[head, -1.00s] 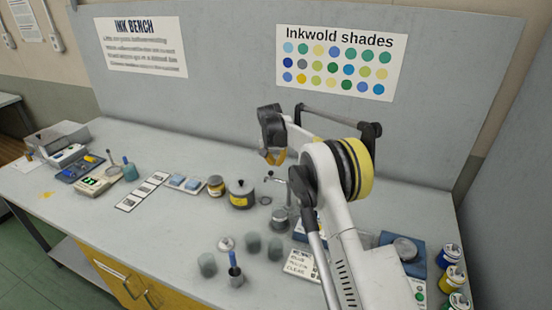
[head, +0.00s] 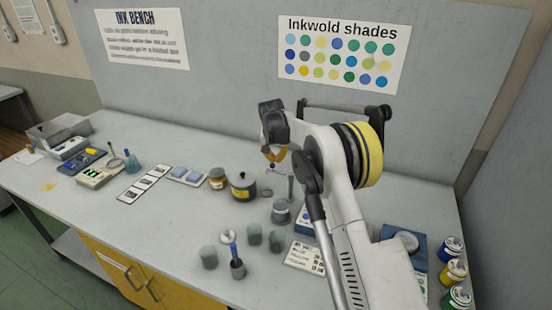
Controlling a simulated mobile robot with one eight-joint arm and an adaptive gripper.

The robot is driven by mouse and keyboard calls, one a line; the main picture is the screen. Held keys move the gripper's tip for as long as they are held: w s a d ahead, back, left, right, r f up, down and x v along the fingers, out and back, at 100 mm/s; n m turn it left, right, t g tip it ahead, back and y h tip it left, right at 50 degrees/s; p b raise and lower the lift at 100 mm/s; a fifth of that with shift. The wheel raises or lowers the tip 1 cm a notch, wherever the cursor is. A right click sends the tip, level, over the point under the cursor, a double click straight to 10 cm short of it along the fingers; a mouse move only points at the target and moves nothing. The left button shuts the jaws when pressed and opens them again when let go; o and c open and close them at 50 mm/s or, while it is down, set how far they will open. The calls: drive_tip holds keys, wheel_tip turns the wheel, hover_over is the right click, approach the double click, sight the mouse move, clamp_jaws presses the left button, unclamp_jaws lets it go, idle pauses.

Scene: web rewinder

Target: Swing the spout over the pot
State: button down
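My gripper (head: 275,163) hangs over the middle of the bench at the end of my bent arm. Its fingertips are small and partly hidden, and I cannot tell whether they are open or shut. A thin grey upright post (head: 291,188) stands just right of and below the gripper in the picture. The spout is hidden behind or lost against my gripper. A small grey pot (head: 281,213) stands near the foot of the post. A larger dark pot with a yellow label (head: 243,188) and a knobbed lid stands to the left. I see no clear contact.
A yellow-labelled jar (head: 217,179) stands left of the dark pot. Paint cans (head: 453,271) line the right edge.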

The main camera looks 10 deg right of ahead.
drive_tip(key=shift+s+a+n+y, duration=0.25)
drive_tip(key=shift+a+n+y, duration=0.05)
drive_tip(key=shift+n, duration=0.4)
drive_tip(key=s+n, duration=0.1)
drive_tip(key=a+n+y, duration=0.1)
drive_tip(key=shift+s+a+n, duration=0.15)
drive_tip(key=shift+s+n, duration=0.2)
drive_tip(key=shift+n, duration=0.05)
drive_tip(key=s+n+g+y, duration=0.2)
drive_tip(key=s+n, duration=0.6)
drive_tip(key=n, duration=0.4)
drive_tip(key=shift+s+y, duration=0.25)
drive_tip(key=shift+y, duration=0.45)
drive_tip(key=shift+d, duration=0.2)
drive_tip(key=v, duration=1.2)
drive_tip(key=shift+s, duration=0.1)
